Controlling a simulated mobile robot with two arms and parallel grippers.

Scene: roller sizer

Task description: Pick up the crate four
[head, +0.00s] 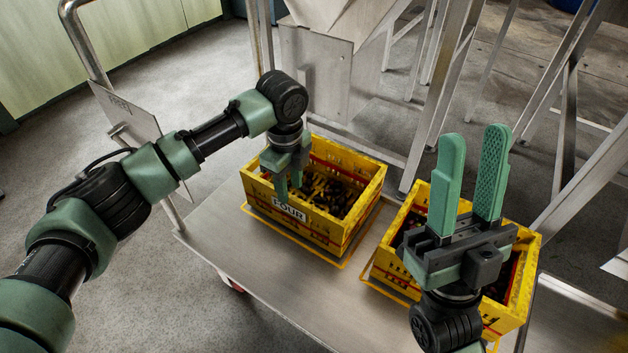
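Crate four (322,228) is a yellow crate with red bands and a white "FOUR" label on its near wall, and dark items inside. It sits upright on the metal cart top. My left gripper (288,186) points down at its near wall, just above the label. One fingertip shows in front of the wall beside the label; the other is partly hidden, so I cannot tell if the fingers grip the wall. My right gripper (470,182) points up, its two green fingers apart and empty, in front of a second crate.
The second yellow crate (523,262) stands to the right on the same cart (262,277), partly hidden by my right gripper. A metal machine (318,75) with slanted legs stands behind. The cart's handle and a sign plate (128,115) are at the left.

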